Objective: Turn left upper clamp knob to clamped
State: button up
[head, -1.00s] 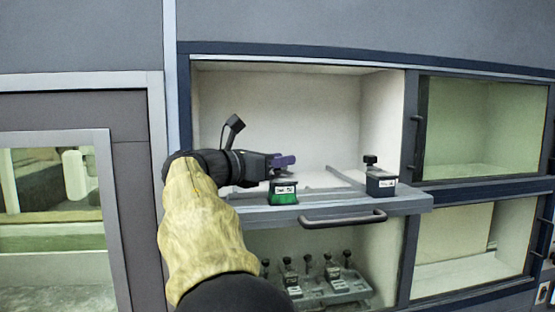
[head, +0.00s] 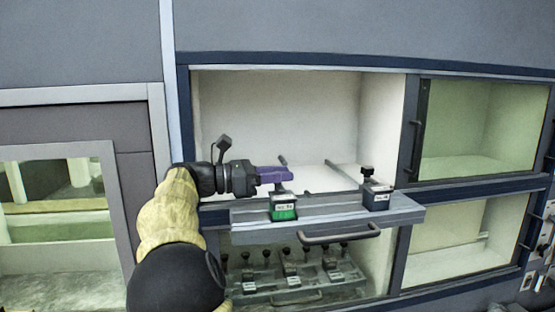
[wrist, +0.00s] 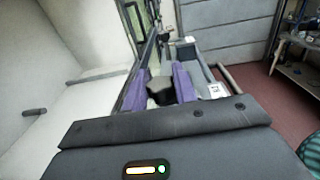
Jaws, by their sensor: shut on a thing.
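The left upper clamp (head: 283,211) stands on the front of the pulled-out upper shelf (head: 330,212). It is a dark block with a white label and a green lower face. My gripper (head: 275,175), with purple fingers, comes in from the left, level with the clamp's top. In the wrist view its fingers are shut on the dark knob (wrist: 160,92), one on each side. In the head view the fingers mostly hide this knob, so its angle is hard to tell. The right upper clamp (head: 376,195) stands apart with its black knob upright.
A bar handle (head: 340,234) runs along the shelf's front. The lower bay holds a tray (head: 300,297) with several similar clamps. Glazed doors (head: 478,130) stand to the right, and a window (head: 55,205) to the left. The upper bay above the shelf is open.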

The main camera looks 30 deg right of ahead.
jog(key=shift+r+m+g+p, duration=0.1)
jog(key=shift+m+g+p, duration=0.3)
jog(key=shift+g+p, duration=0.15)
jog(key=o, duration=1)
jog(key=shift+w+a+b, duration=0.2)
jog(key=shift+a+b, duration=0.15)
jog(key=shift+a, duration=0.15)
jog(key=v, duration=1.6)
jog(key=shift+w+a+r, duration=0.15)
